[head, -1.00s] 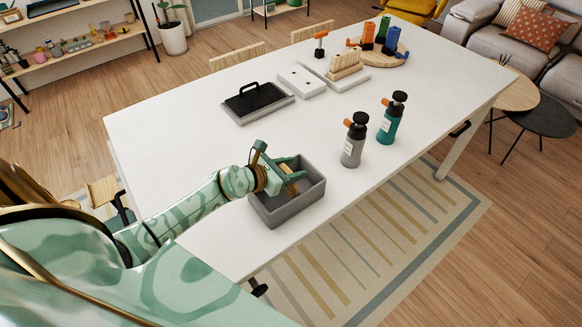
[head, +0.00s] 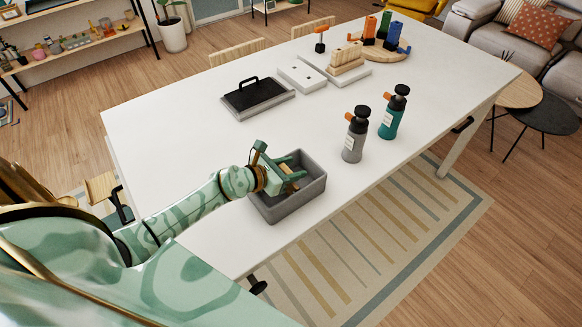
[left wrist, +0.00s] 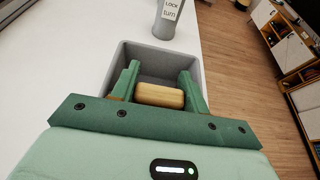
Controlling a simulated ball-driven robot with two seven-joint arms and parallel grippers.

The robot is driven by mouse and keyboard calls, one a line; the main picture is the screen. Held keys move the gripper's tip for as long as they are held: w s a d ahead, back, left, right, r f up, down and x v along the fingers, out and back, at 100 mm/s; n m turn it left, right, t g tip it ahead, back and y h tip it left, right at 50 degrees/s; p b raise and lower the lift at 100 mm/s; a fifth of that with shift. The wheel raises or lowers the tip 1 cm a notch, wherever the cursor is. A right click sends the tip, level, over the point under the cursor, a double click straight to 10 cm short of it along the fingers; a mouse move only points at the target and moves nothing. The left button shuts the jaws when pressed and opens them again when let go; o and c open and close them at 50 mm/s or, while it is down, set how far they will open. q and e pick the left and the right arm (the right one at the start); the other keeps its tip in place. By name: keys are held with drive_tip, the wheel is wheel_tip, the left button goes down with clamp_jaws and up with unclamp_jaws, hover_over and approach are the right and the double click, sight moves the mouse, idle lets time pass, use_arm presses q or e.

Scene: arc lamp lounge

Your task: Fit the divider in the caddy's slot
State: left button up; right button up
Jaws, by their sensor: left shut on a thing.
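The caddy (head: 292,206) is an open grey box near the front edge of the white table. It also shows in the left wrist view (left wrist: 150,58). My left gripper (head: 287,176) reaches over it from the left, its fingers inside the outline of the opening. In the left wrist view, my left gripper (left wrist: 160,82) is shut on a pale wooden block, the divider (left wrist: 160,96). Only a bit of the divider (head: 293,187) shows in the head view. The slot and the divider's lower edge are hidden, so I cannot tell whether it sits in the slot. My right gripper is out of view.
A grey bottle (head: 354,138) and a teal bottle (head: 393,115) stand right of the caddy. A black tray (head: 257,98), a white block (head: 302,79) and a round wooden board (head: 388,52) are farther back. The table left of the caddy is clear.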

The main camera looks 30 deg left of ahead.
use_arm(q)
drive_tip(key=shift+f, duration=0.2)
drive_tip(key=o, duration=1.1)
drive_tip(key=shift+c, duration=0.2)
drive_tip(key=v, duration=1.6)
drive_tip(key=shift+s+a, duration=0.1)
